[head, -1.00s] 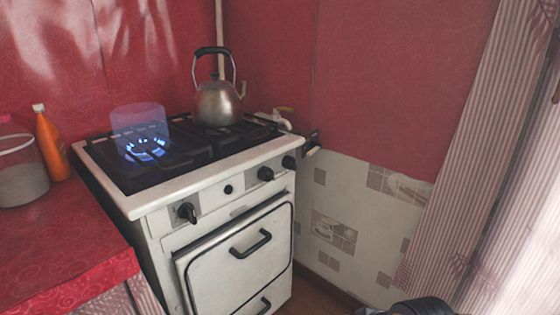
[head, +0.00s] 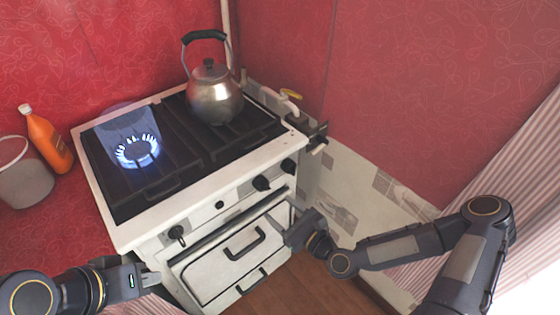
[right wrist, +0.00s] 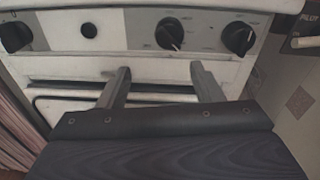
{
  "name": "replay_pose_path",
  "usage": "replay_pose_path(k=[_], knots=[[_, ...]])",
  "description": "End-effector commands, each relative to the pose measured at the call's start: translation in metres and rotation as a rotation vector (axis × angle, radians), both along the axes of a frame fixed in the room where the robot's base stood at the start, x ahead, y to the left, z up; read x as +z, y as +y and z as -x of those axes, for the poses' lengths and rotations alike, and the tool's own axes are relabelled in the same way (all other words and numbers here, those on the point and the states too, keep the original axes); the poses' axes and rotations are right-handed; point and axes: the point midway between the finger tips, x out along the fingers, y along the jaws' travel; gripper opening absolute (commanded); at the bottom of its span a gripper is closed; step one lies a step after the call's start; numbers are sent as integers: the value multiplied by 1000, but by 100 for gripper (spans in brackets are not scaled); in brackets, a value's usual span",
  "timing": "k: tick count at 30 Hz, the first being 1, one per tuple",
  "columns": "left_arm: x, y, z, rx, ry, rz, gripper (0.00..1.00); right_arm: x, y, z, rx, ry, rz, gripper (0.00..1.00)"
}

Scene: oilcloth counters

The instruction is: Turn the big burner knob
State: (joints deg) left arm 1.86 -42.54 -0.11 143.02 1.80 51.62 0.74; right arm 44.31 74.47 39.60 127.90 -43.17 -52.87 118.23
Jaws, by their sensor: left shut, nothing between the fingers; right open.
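The white stove (head: 140,235) has black knobs on its front panel: a left knob (head: 177,232), a middle-right knob (head: 262,183) and a right knob (head: 288,165). I cannot tell which is the big burner's. In the right wrist view the middle-right knob (right wrist: 169,33) and right knob (right wrist: 238,38) have dial marks. My right gripper (right wrist: 161,78) is open and empty, below and in front of the middle-right knob, apart from it; the head view shows it (head: 291,222) by the stove's right front. My left gripper (head: 153,276) is shut and empty, low in front of the stove's left side.
A blue flame burns on the front-left burner (head: 137,151). A metal kettle (head: 215,97) stands at the back of the hob. An orange bottle (head: 48,140) and a bucket (head: 25,180) stand left on the red counter.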

Motion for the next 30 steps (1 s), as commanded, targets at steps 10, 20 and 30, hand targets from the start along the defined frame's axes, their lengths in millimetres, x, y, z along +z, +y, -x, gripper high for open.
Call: replay_pose_path(k=[10,20,30], knots=[[13,0,0,0,0,0,0,13,16,-24,-45,21,-119,60],[20,0,0,0,0,0,0,11,42,-61,-46,23,-115,60],[21,0,0,0,0,0,0,10,45,-66,-46,24,-115,60]])
